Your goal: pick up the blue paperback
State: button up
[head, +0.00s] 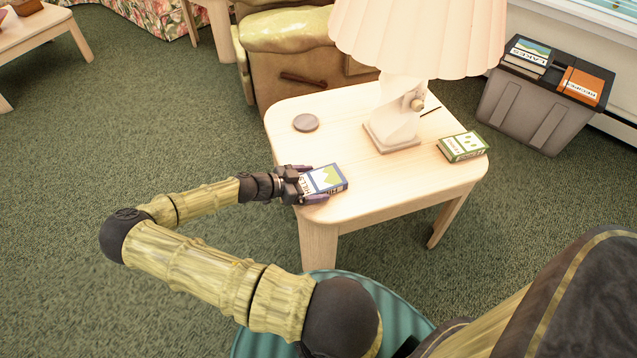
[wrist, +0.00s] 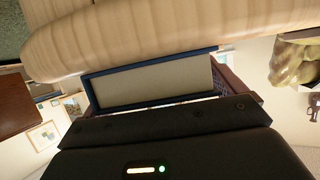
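The blue paperback (head: 325,180), with a green and white picture on its cover, lies flat at the near left edge of the light wooden side table (head: 378,188). My gripper (head: 305,184) is at its left end, with one finger by each long side. In the wrist view, the paperback (wrist: 152,80) shows its pale page block between blue covers, close in front of my gripper. One finger (wrist: 242,88) appears right beside it; the other is not clear. I cannot tell whether the fingers press on it.
A lamp (head: 395,120) with a pleated shade stands on the table. A round brown coaster (head: 306,123) and a green box-like book (head: 463,146) also lie there. A grey bin (head: 530,112) with books on top stands at the right. An armchair (head: 300,65) is behind the table.

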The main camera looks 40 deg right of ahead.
aim_at(312, 183)
jog(key=c, duration=0.8)
notch_tip(312, 183, up, 10)
jog(key=shift+r+p, duration=0.1)
jog(key=shift+p, duration=1.1)
